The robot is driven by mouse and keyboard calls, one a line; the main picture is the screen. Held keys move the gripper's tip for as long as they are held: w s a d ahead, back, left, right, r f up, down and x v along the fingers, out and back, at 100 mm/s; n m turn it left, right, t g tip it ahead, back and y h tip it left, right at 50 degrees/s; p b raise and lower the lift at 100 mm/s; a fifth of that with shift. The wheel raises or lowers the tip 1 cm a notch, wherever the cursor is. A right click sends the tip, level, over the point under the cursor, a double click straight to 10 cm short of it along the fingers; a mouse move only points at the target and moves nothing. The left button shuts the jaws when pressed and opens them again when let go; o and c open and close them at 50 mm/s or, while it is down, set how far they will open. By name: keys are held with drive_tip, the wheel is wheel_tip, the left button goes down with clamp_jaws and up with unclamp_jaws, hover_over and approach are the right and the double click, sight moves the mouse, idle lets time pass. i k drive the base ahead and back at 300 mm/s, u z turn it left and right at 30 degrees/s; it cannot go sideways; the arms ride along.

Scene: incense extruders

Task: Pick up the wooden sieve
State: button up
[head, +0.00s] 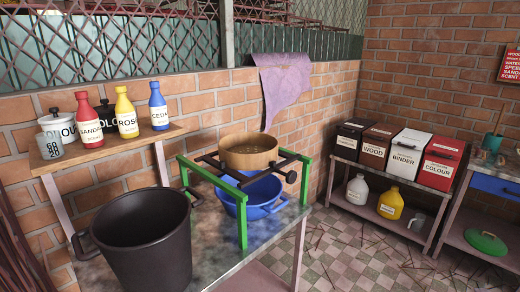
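The wooden sieve (248,158) is a round, light-brown ring with a mesh-like bottom. It sits level above the metal table, between dark bars (275,168) that rest across a green frame (243,222). A blue basin (262,195) stands below it, partly hidden by the sieve and frame. The sieve's near side and most of its rim are in clear sight. My gripper is not in the picture.
A large black bucket (140,240) stands at the table's left front. A wooden shelf (62,165) behind it holds labelled bottles and pots. Labelled boxes (405,152) stand on a rack at the right.

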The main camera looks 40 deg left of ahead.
sight(242, 151)
drive_tip(key=u, duration=0.25)
drive_tip(key=i, duration=0.6)
drive_tip(key=u, duration=0.5)
